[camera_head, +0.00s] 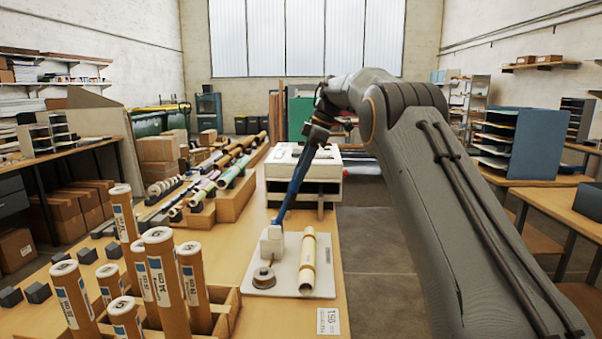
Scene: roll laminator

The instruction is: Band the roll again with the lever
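A pale tan roll (308,262) stands out on a white board (290,288) at the near right end of the table. Beside it on the board is a small white banding device (272,240) with a spool (263,277) in front. A long blue lever (294,188) rises from the device, tilted up and to the right. My gripper (314,143) is at the lever's upper end. The fingers are small and dark there, so I cannot see whether they are closed around it. A thin darker mark shows on the roll; I cannot tell whether it is a band.
Several upright labelled tubes (165,280) stand in a wooden rack (228,318) at the near left. Coloured rolls (205,190) lie on a stepped holder behind. A white machine (302,165) stands beyond the board. A printed card (328,321) lies at the table's front. My arm covers the right side.

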